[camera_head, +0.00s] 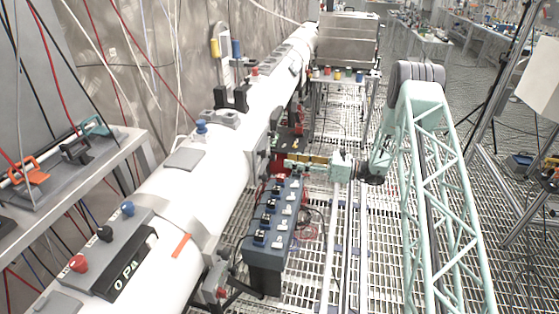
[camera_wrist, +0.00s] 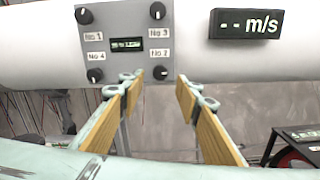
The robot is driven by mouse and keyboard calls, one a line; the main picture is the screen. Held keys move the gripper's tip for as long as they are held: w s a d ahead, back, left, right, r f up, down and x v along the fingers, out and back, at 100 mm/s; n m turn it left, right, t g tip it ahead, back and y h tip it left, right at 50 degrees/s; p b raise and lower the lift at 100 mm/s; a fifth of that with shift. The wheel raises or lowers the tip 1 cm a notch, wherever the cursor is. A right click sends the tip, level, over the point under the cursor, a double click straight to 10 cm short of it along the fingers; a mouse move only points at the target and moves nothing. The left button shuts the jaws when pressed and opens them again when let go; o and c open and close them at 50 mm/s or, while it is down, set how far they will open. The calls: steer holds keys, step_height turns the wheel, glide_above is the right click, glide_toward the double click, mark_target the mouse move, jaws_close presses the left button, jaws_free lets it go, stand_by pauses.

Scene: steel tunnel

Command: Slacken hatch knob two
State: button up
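The grey hatch panel (camera_wrist: 125,45) sits on the white pipe (camera_wrist: 40,45) in the wrist view, with four black knobs and a small display. Knob two (camera_wrist: 160,72), beside the "No 2" label, is at the panel's lower right. My gripper (camera_wrist: 160,88) is open, with tan-padded fingers on either side of knob two in the picture. Whether the fingertips reach around the knob or stop short of it, I cannot tell. No finger visibly touches it. In the head view my gripper (camera_head: 287,162) points left at the pipe's side; the knob panel is not discernible there.
Knobs No 1 (camera_wrist: 84,15), No 3 (camera_wrist: 157,10) and No 4 (camera_wrist: 95,75) share the panel. An "m/s" display (camera_wrist: 246,23) is to its right. A dark blue switch box (camera_head: 266,257) stands below my gripper. A dark box with a red part (camera_wrist: 295,150) is at lower right.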

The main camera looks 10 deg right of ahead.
mark_target(274, 158)
steer(key=shift+x, duration=2.85)
steer(key=c, duration=0.9)
steer(key=shift+o, duration=0.2)
